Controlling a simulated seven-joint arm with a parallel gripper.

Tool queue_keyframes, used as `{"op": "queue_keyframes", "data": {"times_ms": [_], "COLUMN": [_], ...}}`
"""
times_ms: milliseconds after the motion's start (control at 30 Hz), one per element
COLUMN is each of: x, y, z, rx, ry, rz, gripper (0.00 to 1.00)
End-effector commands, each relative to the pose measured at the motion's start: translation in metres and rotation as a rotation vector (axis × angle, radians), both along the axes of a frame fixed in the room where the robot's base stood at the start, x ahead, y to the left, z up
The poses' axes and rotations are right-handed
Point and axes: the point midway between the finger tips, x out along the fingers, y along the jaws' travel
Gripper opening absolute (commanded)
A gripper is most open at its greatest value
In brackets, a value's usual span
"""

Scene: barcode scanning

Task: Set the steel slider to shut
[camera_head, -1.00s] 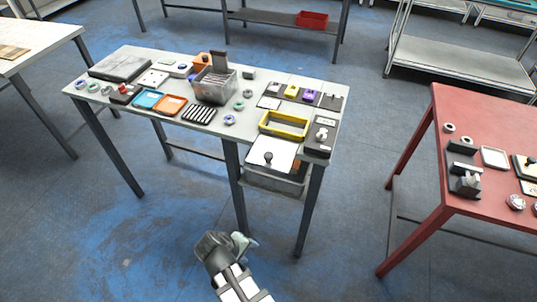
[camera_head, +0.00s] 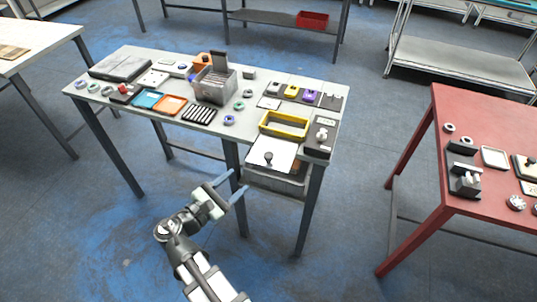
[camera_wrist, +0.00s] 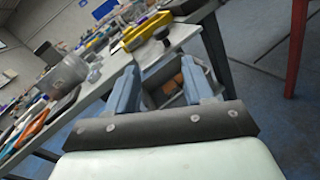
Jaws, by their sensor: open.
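A pale, flat plate (camera_head: 285,153) with a dark round knob (camera_head: 268,157) lies at the front right of the long table; it may be the steel slider, but I cannot tell for sure. A grey bin (camera_head: 275,180) hangs beneath it. In the wrist view the knob (camera_wrist: 161,36) stands above the bin (camera_wrist: 165,98), whose open mouth shows brown contents. My gripper (camera_head: 242,184) is open and empty, in front of the table and left of the bin, below the tabletop. Its two blue fingers are spread in the wrist view (camera_wrist: 162,88), with the bin between them in the picture.
A yellow frame (camera_head: 284,125) and a dark box with a pale knob (camera_head: 320,137) sit behind the plate. A clear bin (camera_head: 213,86), trays and small parts fill the rest of the tabletop. A table leg (camera_head: 310,212) stands below. A red table (camera_head: 470,195) is at right.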

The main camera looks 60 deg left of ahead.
Motion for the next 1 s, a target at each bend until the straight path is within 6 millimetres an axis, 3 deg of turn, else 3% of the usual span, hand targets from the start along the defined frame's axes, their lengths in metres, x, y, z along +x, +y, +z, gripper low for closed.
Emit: {"op": "queue_keyframes", "data": {"times_ms": [233, 533, 1000], "x": [0.002, 0.01, 0.076], "y": [-0.003, 0.0, 0.028], "z": [0.008, 0.007, 0.007], "rx": [-0.233, -0.308, -0.305], "ry": [-0.14, -0.169, -0.166], "rz": [-0.012, -0.012, -0.013], "gripper": [0.52, 0.52, 0.52]}}
